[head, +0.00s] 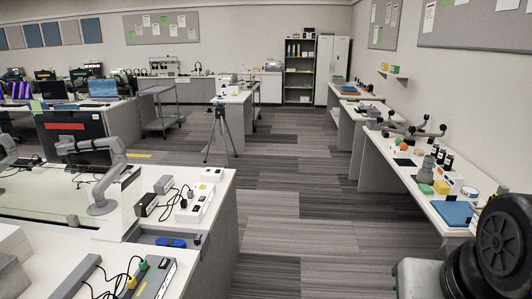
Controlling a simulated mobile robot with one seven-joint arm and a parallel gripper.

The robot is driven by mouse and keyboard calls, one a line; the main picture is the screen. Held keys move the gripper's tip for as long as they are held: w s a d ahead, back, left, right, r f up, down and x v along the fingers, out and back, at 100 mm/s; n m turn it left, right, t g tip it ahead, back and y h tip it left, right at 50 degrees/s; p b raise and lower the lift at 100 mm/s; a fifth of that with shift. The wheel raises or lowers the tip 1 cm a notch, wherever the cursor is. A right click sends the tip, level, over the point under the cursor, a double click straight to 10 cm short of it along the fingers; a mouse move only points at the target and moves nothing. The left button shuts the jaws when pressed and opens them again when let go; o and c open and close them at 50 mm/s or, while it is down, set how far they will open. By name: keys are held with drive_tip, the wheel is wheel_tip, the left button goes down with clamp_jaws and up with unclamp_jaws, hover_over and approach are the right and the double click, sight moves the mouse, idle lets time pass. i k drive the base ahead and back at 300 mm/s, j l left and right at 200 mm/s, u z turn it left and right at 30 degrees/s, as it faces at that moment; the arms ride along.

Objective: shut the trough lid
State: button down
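A long grey recess that looks like the trough (143,237) runs along the near desk at the lower left. Its inside shows from above, with a blue object (172,243) lying in it. I cannot make out the lid for certain, nor its angle. My gripper is not in view, so its place relative to the trough cannot be told.
A white box with sockets (197,207), black adapters (149,205) and cables lie on the desk behind the trough. A power strip (153,279) is in front. A grey desk arm (103,180) stands left. Carpeted floor (290,235) is clear right of the desk.

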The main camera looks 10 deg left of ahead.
sight(134, 175)
drive_tip(key=i+u, duration=0.25)
drive_tip(key=i, duration=1.35)
drive_tip(key=i+u, duration=0.35)
drive_tip(key=i+l+u, duration=0.1)
drive_tip(key=i+u, duration=0.25)
drive_tip(key=i+l+u, duration=0.25)
drive_tip(key=i+u, duration=0.15)
drive_tip(key=i+j+u, duration=0.1)
drive_tip(key=u, duration=0.35)
drive_tip(key=i+u, duration=0.25)
drive_tip(key=u, duration=0.25)
drive_tip(key=i+u, duration=0.2)
drive_tip(key=u, duration=0.25)
drive_tip(key=i+l+u, duration=0.15)
drive_tip(key=u, duration=0.35)
